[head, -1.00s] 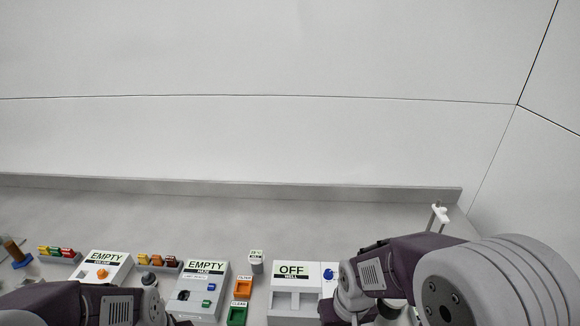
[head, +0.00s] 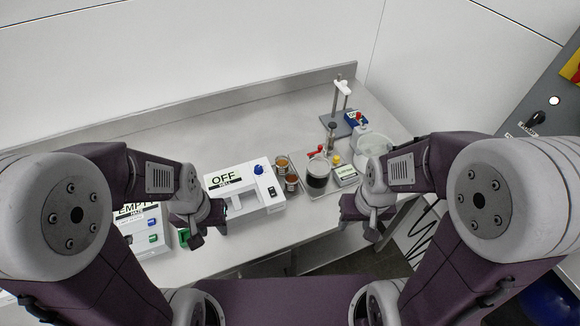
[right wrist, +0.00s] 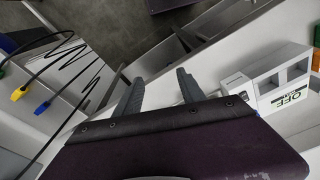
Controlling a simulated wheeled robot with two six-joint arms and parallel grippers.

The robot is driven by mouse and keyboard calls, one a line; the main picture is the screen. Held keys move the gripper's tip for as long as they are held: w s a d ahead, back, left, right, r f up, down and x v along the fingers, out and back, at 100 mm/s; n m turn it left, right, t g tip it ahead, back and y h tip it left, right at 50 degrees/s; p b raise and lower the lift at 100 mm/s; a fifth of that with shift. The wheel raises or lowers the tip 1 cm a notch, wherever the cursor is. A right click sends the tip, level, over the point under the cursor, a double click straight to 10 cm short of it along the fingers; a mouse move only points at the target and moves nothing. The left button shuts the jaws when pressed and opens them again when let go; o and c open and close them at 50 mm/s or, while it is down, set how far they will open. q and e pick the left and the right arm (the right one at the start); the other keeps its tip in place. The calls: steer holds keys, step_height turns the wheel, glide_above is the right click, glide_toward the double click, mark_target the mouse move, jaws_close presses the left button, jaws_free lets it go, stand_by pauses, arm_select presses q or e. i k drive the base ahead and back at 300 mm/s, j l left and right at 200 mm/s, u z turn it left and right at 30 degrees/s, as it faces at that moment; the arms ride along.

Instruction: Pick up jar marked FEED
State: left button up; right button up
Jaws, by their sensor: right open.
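No label reading FEED is legible. My right gripper (head: 360,217) is to the right of the dark jar, near the table's front edge, apart from the jars. The right wrist view shows it open and empty (right wrist: 158,88). My left gripper (head: 208,230) is in front of the OFF machine; its jaws are not clear.
A white machine marked OFF (head: 235,182) stands left of the jars, and a box marked EMPTY (head: 148,235) further left. A metal stand (head: 338,110), a small box with a yellow knob (head: 345,174) and a clear round vessel (head: 372,150) stand behind and right. The back left of the table is clear.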

mark_target(282, 161)
steer(key=l+u, duration=0.45)
steer(key=i+l+u, duration=0.1)
steer(key=l+u, duration=0.2)
steer(key=u, duration=0.15)
steer(key=l+u, duration=0.35)
steer(key=u, duration=0.15)
steer(key=k+l+u, duration=0.15)
steer(key=l+u, duration=0.15)
steer(key=u, duration=0.15)
steer(key=k+l+u, duration=0.15)
steer(key=l+u, duration=0.15)
steer(key=u, duration=0.15)
